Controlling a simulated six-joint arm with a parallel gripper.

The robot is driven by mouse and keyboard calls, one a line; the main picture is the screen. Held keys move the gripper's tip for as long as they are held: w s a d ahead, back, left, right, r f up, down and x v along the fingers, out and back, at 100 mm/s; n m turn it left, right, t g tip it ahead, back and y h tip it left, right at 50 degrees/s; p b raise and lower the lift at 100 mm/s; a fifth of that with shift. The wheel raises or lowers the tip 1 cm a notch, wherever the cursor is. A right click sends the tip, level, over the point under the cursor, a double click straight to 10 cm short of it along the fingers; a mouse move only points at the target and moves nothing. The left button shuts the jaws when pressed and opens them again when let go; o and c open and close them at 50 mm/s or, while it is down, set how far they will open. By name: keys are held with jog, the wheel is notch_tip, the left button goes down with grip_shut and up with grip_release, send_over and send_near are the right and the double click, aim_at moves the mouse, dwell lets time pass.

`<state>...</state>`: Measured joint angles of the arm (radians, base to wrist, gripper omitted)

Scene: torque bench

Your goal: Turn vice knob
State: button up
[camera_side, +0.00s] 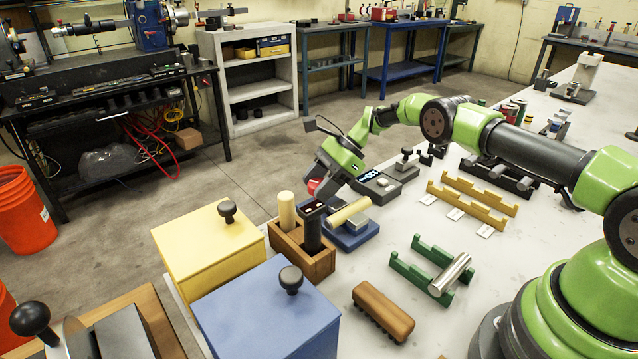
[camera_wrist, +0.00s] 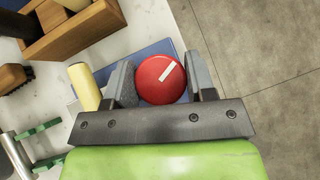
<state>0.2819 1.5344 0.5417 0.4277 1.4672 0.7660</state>
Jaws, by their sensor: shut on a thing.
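The vice knob (camera_wrist: 158,84) is a round red knob with a white line on its face, slanting up to the right in the wrist view. My gripper (camera_wrist: 161,80) has one grey finger on each side of it and is shut on it. In the side view my gripper (camera_side: 325,182) reaches down to the knob, which shows only as a small red patch (camera_side: 313,187). The vice (camera_side: 352,236) has a blue base, and a pale cylinder (camera_side: 349,211) lies across its top. The cylinder also shows left of my fingers in the wrist view (camera_wrist: 84,86). The knob's shaft is hidden.
A wooden holder (camera_side: 318,267) with upright handles stands close to the vice. A grey device with a display (camera_side: 378,181) is just behind it. A green rack (camera_side: 408,271) holding a metal cylinder (camera_side: 451,274) and a brown brush (camera_side: 383,312) lie nearer the camera. The bench edge is close by.

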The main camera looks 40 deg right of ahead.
dwell(0.4)
jog(key=o, duration=0.9)
jog(key=v, duration=1)
jog(key=shift+w, duration=0.15)
